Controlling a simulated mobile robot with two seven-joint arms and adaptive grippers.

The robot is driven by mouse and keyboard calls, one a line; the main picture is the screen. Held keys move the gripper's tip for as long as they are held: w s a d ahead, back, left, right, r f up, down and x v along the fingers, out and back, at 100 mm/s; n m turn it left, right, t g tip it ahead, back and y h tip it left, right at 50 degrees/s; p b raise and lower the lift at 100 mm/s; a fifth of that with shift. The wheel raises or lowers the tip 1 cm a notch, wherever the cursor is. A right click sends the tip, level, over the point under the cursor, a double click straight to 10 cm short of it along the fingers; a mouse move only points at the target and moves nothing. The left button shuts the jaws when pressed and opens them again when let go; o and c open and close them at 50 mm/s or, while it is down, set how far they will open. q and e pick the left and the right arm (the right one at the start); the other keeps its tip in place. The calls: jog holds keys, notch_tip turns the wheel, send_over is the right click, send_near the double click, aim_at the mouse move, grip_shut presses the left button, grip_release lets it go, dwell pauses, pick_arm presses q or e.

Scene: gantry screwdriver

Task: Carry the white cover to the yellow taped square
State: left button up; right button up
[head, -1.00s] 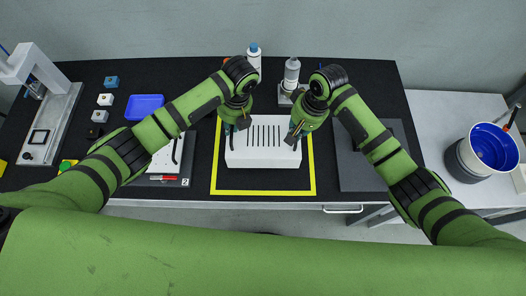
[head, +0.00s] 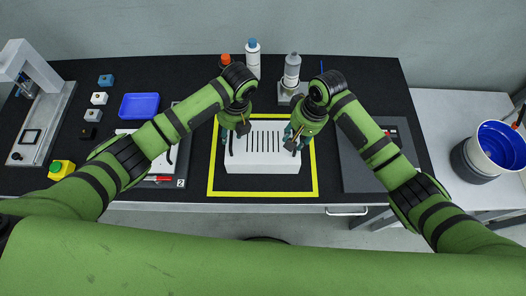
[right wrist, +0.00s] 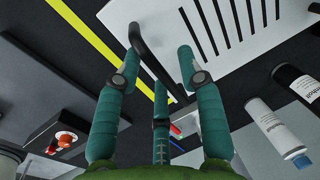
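The white cover (head: 263,163), a box with a row of dark slots on top, stands upright inside the yellow taped square (head: 262,193), with tape showing in front and on both sides. My left gripper (head: 234,137) is at the cover's left end, its fingers spread about a black handle there. My right gripper (head: 296,142) is at the right end. In the right wrist view its fingers (right wrist: 160,62) are spread on either side of the black handle (right wrist: 152,58), with gaps between. The cover also shows there (right wrist: 210,40). The far tape edge is mostly hidden.
Behind the square stand a blue-capped white bottle (head: 253,60), an orange-capped bottle (head: 225,61) and a grey-white bottle (head: 291,72). A blue tray (head: 139,106) lies left. A dark panel (head: 362,172) lies right. A blue-lined pot (head: 500,148) is on the side bench.

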jog(key=shift+r, duration=0.1)
pick_arm(q)
notch_tip(320, 180, up, 12)
jog(key=d, duration=0.2)
jog(key=shift+d+f, duration=0.15)
pick_arm(e)
notch_tip(320, 180, up, 12)
jog(key=d, duration=0.2)
jog(key=shift+d+f, duration=0.15)
jog(key=shift+f, duration=0.05)
dwell(0.5)
